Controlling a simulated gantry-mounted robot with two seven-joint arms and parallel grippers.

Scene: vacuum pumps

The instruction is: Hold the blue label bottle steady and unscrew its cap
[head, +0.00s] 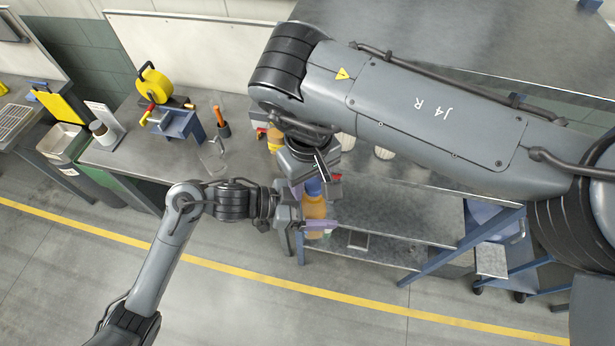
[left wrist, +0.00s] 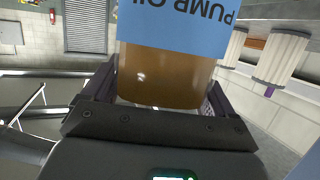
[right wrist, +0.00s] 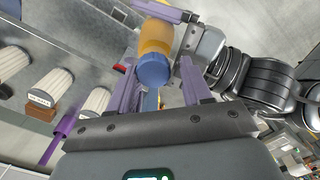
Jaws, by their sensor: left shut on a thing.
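The bottle (head: 314,210) holds amber oil and has a blue cap (right wrist: 154,71). Its blue label (left wrist: 175,32) reads "PUMP OIL" upside down in the left wrist view. My left gripper (head: 297,212) is shut around the bottle's body, with a finger on each side, and holds it off the bench's front edge. My right gripper (right wrist: 157,66) is open above the bottle, pointing at the cap. Its purple fingers lie to either side of the cap with gaps showing. Part of the bottle is hidden by the right gripper in the head view.
The metal bench (head: 395,205) lies behind and right of the bottle. White pleated filters (right wrist: 55,80) stand on it. My right arm covers much of the bench.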

